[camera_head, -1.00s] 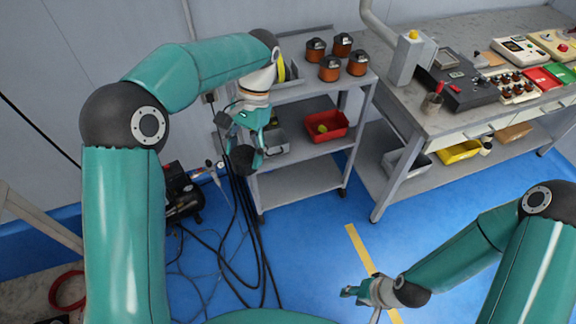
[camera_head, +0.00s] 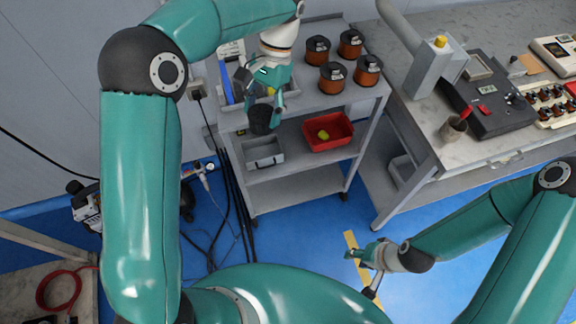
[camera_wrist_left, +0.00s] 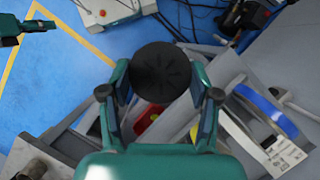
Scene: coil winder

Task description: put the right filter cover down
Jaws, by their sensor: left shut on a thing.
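The filter cover (camera_head: 261,119) is a black, round, cup-like piece. My left gripper (camera_head: 262,97) is shut on it and holds it at the front left of the grey shelf cart (camera_head: 295,180), in front of the top tray's edge. In the left wrist view the cover (camera_wrist_left: 160,72) shows as a ribbed black disc between the two fingers. Whether it touches the cart is not clear. My right gripper (camera_head: 362,254) is over the blue floor, away from the cart. It is too small to tell if its fingers are apart.
Several copper coils (camera_head: 332,77) stand on the cart's top. The middle shelf holds a grey metal bin (camera_head: 263,153) and a red bin (camera_head: 328,132) with a yellow-green item. A workbench (camera_head: 430,130) with instruments stands to the right. Cables run along the floor at left.

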